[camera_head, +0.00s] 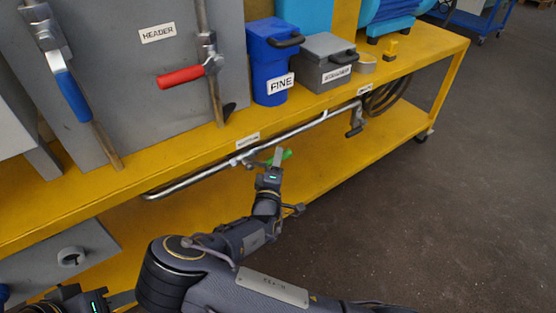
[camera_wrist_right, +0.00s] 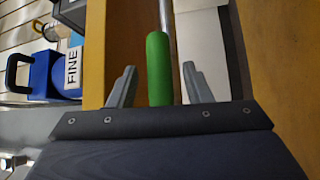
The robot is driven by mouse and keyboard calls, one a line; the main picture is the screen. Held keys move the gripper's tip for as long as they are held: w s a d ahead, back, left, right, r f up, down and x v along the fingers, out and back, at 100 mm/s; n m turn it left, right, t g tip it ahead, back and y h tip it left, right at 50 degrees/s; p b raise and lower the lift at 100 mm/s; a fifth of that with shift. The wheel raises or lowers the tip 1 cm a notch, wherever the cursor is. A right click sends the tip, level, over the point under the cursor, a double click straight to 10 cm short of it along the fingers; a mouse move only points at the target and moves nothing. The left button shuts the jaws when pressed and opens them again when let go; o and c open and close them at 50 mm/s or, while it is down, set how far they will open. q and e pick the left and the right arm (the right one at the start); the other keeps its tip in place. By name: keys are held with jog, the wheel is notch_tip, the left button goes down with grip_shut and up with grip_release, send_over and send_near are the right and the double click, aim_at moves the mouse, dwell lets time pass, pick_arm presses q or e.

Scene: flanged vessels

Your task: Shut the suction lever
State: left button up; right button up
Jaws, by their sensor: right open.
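The green lever handle (camera_head: 286,155) is below the front edge of the yellow bench, near a small white label too small to read surely. My right gripper (camera_head: 275,160) is at this handle and partly hides it. In the right wrist view the green handle (camera_wrist_right: 159,68) lies lengthwise between the two open fingers of the right gripper (camera_wrist_right: 159,80), with a gap on each side. The handle's metal stem runs away past the fingertips. My left gripper (camera_head: 116,299) is at the lower left corner, partly cut off, away from the lever.
A metal pipe (camera_head: 190,180) runs along the yellow bench's (camera_head: 195,150) front. A red-handled lever (camera_head: 180,76) and a blue-handled lever (camera_head: 72,96) stand on the grey vessel. A blue FINE container (camera_head: 268,70) and a grey box (camera_head: 320,66) sit behind. The floor at right is clear.

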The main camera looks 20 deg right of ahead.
jog(key=shift+x, duration=0.8)
grip_shut()
